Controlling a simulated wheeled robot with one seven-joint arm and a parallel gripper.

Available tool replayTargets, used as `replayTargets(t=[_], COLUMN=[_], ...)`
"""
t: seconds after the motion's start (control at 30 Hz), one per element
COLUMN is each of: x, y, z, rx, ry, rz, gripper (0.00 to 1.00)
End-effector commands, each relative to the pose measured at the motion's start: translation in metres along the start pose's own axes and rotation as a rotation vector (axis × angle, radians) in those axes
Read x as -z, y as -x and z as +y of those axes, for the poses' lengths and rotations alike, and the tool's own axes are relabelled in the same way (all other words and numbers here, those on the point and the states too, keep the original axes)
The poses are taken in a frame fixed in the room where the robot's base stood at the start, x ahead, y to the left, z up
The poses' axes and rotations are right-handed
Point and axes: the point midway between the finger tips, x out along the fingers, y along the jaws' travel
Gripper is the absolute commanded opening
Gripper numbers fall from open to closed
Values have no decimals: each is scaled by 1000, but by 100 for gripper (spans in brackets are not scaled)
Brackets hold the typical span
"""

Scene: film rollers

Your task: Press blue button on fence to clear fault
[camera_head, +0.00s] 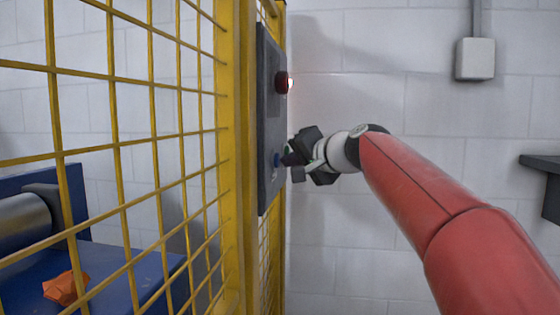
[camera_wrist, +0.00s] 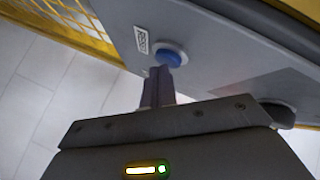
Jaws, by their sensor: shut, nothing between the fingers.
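The blue button (camera_head: 277,159) sits low on a dark grey control panel (camera_head: 268,110) fixed to the yellow fence (camera_head: 236,150). In the wrist view the blue button (camera_wrist: 168,56) stands out from the panel (camera_wrist: 215,60) inside a pale ring, beside a small printed label. My gripper (camera_head: 288,158) is shut and empty, with its fingertips at the button. In the wrist view the fingertips (camera_wrist: 158,72) reach the near edge of the button. I cannot tell whether they touch it or how far it is pushed in.
A red lamp or button (camera_head: 284,83) glows higher on the panel. Behind the mesh are a metal roller (camera_head: 24,222), a blue machine bed and an orange crumpled piece (camera_head: 65,288). A grey box (camera_head: 475,59) hangs on the white wall. A dark ledge juts in at far right.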

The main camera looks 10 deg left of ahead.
Motion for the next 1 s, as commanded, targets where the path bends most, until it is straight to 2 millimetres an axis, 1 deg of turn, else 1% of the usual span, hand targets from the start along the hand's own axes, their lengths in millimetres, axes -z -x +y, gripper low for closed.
replayTargets(t=[0.63,1.0], x=[-3,6], y=[-3,9], z=[-2,7], rx=[0,0], ry=[0,0], rz=[-3,-1], gripper=[0,0])
